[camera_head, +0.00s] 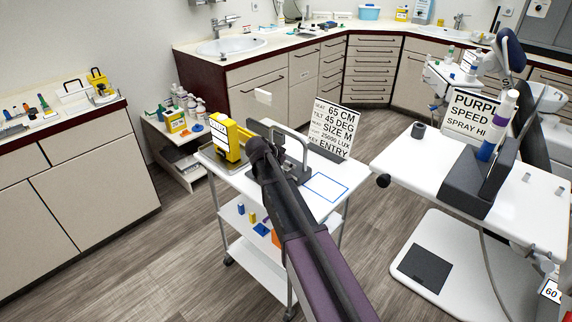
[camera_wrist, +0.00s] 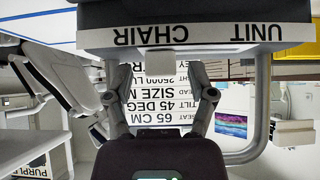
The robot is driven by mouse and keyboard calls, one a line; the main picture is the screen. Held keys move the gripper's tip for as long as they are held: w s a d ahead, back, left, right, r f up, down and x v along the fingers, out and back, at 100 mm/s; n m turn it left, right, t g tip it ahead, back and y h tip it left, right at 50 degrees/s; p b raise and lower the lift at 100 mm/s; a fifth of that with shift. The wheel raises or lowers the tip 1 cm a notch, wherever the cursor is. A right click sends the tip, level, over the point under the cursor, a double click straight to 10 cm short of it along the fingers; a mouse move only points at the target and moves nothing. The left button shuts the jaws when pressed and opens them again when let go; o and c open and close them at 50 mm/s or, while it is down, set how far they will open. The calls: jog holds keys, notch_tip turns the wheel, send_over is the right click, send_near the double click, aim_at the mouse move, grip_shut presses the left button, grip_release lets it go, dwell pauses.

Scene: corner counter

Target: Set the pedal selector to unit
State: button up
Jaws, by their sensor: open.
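The pedal (camera_head: 256,127) is a grey unit with a metal hoop handle, on the white trolley, partly hidden behind my arm. In the wrist view, which is upside down, its white label strip (camera_wrist: 200,34) reads CHAIR on the left and UNIT on the right. A light grey selector knob (camera_wrist: 163,62) juts from below the strip, on the CHAIR side. My gripper (camera_wrist: 162,92) is open, with its fingers on either side of the knob's line; I cannot tell whether they touch it. In the head view my gripper (camera_head: 290,168) is at the pedal, mostly hidden.
The metal hoop (camera_wrist: 263,105) stands close to the right of my gripper. A yellow box (camera_head: 226,138) is on the trolley's left, and a text card (camera_head: 333,129) stands behind. A blue-outlined area (camera_head: 326,187) on the trolley top is clear. The dental unit (camera_head: 400,155) is at the right.

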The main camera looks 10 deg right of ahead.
grip_shut()
jog(key=w+a, duration=0.2)
jog(key=w, duration=0.1)
jog(key=w+a, duration=0.1)
jog(key=w, duration=0.1)
jog(key=shift+w+a, duration=0.1)
jog(key=shift+a, duration=0.3)
grip_release()
